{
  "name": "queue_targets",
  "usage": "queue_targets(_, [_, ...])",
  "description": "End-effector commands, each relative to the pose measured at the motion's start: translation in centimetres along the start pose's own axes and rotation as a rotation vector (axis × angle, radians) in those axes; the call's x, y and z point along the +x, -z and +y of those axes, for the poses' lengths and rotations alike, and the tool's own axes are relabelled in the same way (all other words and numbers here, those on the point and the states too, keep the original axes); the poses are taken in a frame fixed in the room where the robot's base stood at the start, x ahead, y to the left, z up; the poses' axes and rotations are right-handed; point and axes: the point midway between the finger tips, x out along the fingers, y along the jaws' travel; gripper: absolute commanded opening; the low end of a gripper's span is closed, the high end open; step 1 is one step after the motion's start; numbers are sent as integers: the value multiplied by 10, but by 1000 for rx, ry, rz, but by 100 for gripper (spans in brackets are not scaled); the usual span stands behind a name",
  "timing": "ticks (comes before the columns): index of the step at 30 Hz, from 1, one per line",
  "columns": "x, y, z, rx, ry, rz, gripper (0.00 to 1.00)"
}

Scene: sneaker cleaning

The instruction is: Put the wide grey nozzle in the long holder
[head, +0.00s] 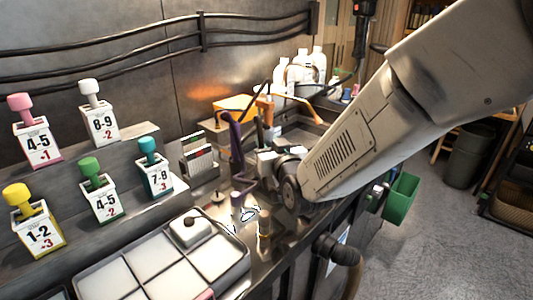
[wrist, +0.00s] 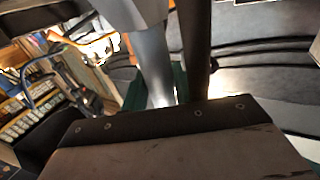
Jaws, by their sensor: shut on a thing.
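My gripper (head: 268,162) is at the end of the arm, over the back of the metal counter, and its fingers are mostly hidden in the head view. A smooth grey piece with a flared upper part, which looks like the wide grey nozzle (wrist: 152,55), stands in front of the gripper body in the wrist view. My gripper is shut on it. A dark upright bar is right beside it, and a green surface shows behind. I cannot tell the long holder apart from the crowded items around the gripper.
Purple bent tubes (head: 236,140) stand just left of the gripper. A white compartment tray (head: 150,262) lies at the front. Numbered stamp boxes (head: 103,203) stand on the left shelf. White bottles (head: 300,68) are at the back. A green bin (head: 401,197) hangs at the counter's right edge.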

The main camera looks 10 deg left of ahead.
Motion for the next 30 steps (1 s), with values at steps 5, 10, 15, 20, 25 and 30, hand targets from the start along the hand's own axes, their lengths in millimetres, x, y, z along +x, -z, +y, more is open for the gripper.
queue_targets(5, [-1, -29, -3, -1, 4, -5, 0])
queue_targets(10, [-1, -29, -4, -1, 6, -3, 0])
queue_targets(15, [-1, -32, -5, -1, 7, -4, 0])
queue_targets(20, [-1, -33, -5, -1, 7, -5, 50])
queue_targets(25, [-1, -33, -5, -1, 7, -5, 50])
queue_targets(30, [-3, -29, -6, -1, 8, -4, 50])
